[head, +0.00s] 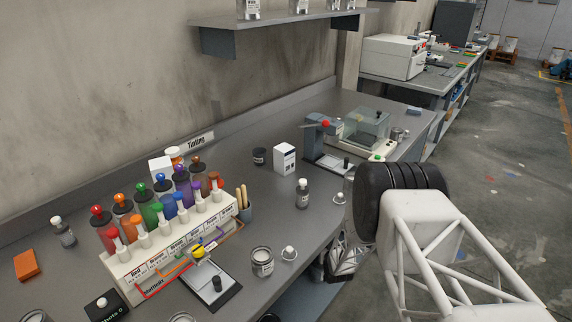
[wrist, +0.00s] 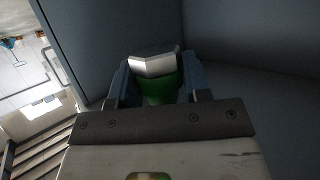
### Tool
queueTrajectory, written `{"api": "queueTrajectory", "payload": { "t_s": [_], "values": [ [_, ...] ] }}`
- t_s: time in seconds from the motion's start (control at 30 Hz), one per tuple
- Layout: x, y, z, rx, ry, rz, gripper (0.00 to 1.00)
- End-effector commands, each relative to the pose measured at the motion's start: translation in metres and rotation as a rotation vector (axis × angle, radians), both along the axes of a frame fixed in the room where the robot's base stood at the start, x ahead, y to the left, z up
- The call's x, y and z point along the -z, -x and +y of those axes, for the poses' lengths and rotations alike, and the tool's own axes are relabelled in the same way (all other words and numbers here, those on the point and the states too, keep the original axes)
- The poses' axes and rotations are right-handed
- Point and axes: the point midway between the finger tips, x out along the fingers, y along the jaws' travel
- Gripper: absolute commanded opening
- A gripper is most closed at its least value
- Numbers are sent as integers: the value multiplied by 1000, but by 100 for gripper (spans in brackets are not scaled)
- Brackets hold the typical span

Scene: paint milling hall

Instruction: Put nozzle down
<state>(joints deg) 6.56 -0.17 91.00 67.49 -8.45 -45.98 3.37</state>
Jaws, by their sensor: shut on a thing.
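My gripper (wrist: 150,72) is shut on a green piece with a silvery angled end, which I take to be the nozzle (wrist: 158,90). The nozzle sits between the two blue-grey fingers in the wrist view, close to plain blue-grey panels. In the head view my gripper (head: 342,262) is low at the front edge of the grey bench (head: 262,208), partly behind my own arm. The nozzle cannot be made out there, nor can I tell whether it touches anything.
A labelled rack (head: 175,240) with coloured bottles stands at the left of the bench. An open tin (head: 262,262), a small dark bottle (head: 302,193) and a white box (head: 285,158) stand near the middle. A balance with a clear cover (head: 368,128) is at the far end.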

Motion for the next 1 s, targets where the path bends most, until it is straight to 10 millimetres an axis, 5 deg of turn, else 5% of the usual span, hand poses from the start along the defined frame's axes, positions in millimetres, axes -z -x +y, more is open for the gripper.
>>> {"api": "queueTrajectory", "payload": {
  "t_s": [0.53, 1.0],
  "values": [
    [-30, 30, 27, -85, 1, 0, 20],
    [-91, 131, 76, -264, -1, 0, 20]
  ]
}}
